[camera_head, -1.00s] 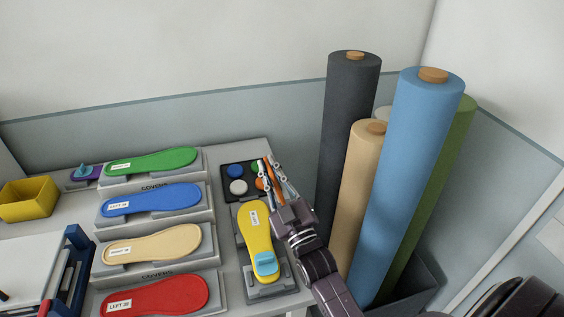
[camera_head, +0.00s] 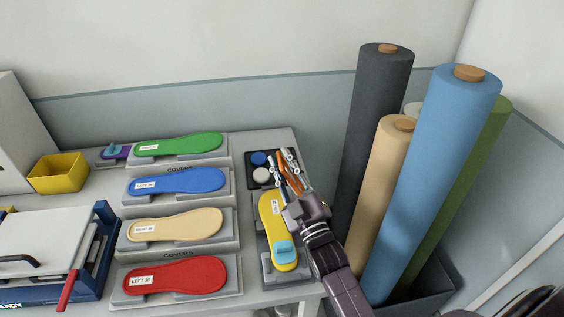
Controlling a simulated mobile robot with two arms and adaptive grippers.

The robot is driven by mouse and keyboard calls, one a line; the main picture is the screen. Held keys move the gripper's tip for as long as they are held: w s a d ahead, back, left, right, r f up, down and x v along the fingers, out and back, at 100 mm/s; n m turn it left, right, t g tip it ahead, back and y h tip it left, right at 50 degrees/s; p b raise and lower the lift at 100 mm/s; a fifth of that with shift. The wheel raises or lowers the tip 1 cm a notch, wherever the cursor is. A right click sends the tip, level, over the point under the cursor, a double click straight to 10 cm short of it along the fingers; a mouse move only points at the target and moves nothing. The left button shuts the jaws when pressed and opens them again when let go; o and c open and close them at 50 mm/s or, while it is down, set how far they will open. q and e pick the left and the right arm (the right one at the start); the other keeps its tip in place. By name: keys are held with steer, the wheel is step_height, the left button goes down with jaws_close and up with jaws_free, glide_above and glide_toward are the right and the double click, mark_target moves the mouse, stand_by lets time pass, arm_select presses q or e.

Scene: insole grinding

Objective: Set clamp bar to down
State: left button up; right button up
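I cannot tell for certain which part is the clamp bar. A light-blue piece (camera_head: 284,251) sits across the lower end of the yellow insole (camera_head: 267,215), on a grey stand at the table's right edge. At the far left, a white-lidded device (camera_head: 40,238) has a blue base, a black handle (camera_head: 18,262) and a red lever (camera_head: 68,290). My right gripper (camera_head: 281,158) is over the dark disc tray, just beyond the yellow insole. A thin orange piece (camera_head: 290,178) shows between its fingers; whether they grip it is unclear. My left gripper is out of view.
Grey stands hold green (camera_head: 178,148), blue (camera_head: 176,181), cream (camera_head: 175,226) and red (camera_head: 176,275) insoles. A yellow bin (camera_head: 58,173) stands at the back left. Tall rolls, including a blue one (camera_head: 430,180), stand close to my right arm in a dark box (camera_head: 432,295).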

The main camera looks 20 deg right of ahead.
steer(key=shift+o, duration=0.4)
steer(key=shift+f, duration=0.1)
steer(key=v, duration=1.2)
steer(key=shift+d, duration=0.1)
